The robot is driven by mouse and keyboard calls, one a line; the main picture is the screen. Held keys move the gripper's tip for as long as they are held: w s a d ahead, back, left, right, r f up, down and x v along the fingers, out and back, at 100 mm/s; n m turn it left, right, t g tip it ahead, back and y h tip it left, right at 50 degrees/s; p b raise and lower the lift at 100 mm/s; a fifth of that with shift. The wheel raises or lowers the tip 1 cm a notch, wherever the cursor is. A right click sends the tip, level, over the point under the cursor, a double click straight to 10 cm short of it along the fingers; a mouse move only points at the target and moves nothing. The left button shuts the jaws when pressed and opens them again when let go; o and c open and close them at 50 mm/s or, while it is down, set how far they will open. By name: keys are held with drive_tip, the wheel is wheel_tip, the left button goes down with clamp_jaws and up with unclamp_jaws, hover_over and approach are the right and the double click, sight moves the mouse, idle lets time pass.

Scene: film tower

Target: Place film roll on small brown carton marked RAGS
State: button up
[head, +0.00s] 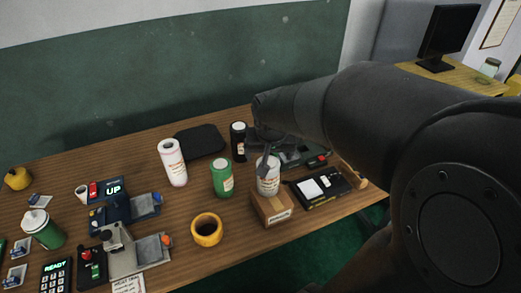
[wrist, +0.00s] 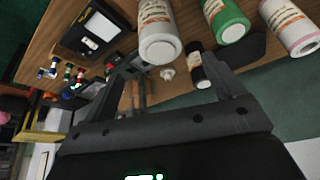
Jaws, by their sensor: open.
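A white roll with a printed label (head: 268,180) stands upright on top of the small brown carton (head: 271,211) near the table's front edge. The carton has a pale label on its front, too small to read. The roll also shows in the wrist view (wrist: 160,32), end towards me, just beyond my open fingers. My gripper (wrist: 165,62) is open, with nothing held. In the head view one dark finger (head: 264,163) overlaps the roll's upper part; I cannot tell whether it touches. My arm hides most of the gripper there.
A green roll (head: 222,178), a taller white roll (head: 172,162) and a black roll (head: 238,142) stand left of the carton. A yellow-orange ring (head: 207,230) lies at front left. A black box (head: 321,188) lies to the right. Devices fill the left side.

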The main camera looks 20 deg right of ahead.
drive_tip(key=s+a+r+n+y, duration=0.1)
drive_tip(key=s+a+r+n, duration=0.1)
drive_tip(key=s+a, duration=0.3)
drive_tip(key=s+a+r+n+t, duration=0.1)
drive_tip(key=s+a+r+n, duration=0.1)
drive_tip(key=s+a+r, duration=0.3)
drive_tip(key=s, duration=0.3)
drive_tip(key=shift+s+r+y, duration=0.2)
drive_tip(key=shift+s+y, duration=0.15)
drive_tip(key=shift+y, duration=0.05)
